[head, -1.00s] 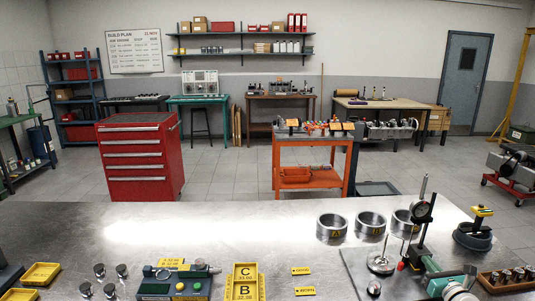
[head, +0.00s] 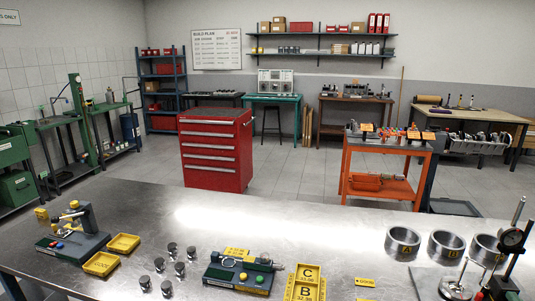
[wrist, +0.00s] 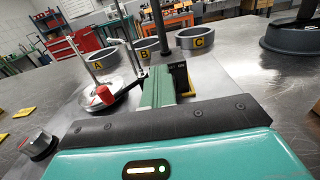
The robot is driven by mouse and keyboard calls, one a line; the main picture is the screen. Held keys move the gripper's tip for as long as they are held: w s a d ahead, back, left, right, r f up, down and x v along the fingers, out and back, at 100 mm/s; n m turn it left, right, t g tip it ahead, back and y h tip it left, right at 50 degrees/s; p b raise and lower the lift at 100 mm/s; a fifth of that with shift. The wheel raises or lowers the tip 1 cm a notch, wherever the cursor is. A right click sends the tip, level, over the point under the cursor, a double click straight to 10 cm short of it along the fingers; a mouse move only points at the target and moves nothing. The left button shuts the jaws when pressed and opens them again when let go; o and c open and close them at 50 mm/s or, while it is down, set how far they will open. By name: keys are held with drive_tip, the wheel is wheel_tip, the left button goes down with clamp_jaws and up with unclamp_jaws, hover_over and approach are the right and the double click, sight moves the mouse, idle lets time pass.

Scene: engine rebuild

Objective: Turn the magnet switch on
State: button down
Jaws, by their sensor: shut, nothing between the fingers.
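A dial indicator stand (head: 510,245) with an upright post stands at the right edge of the head view. In the wrist view, its dark base (wrist: 180,78) is partly hidden behind my gripper. A red knob (wrist: 105,95) sits at the left of this base on a short dark stem, and also shows in the head view (head: 478,288). It looks like the magnet switch; its on or off setting cannot be read. My gripper (wrist: 155,85) is shut and empty, just right of the red knob. I cannot tell whether it touches the base.
Three metal rings marked A (head: 403,243), B (head: 446,245) and C (head: 487,247) stand behind the stand. A silver dish with a rod (wrist: 112,100) is close to the red knob. Bare bench metal (head: 345,235) is left of the rings.

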drive_tip(key=shift+s+d+f, duration=0.1)
drive_tip(key=shift+d, duration=0.4)
drive_tip(key=shift+r, duration=0.45)
drive_tip(key=shift+v, duration=3)
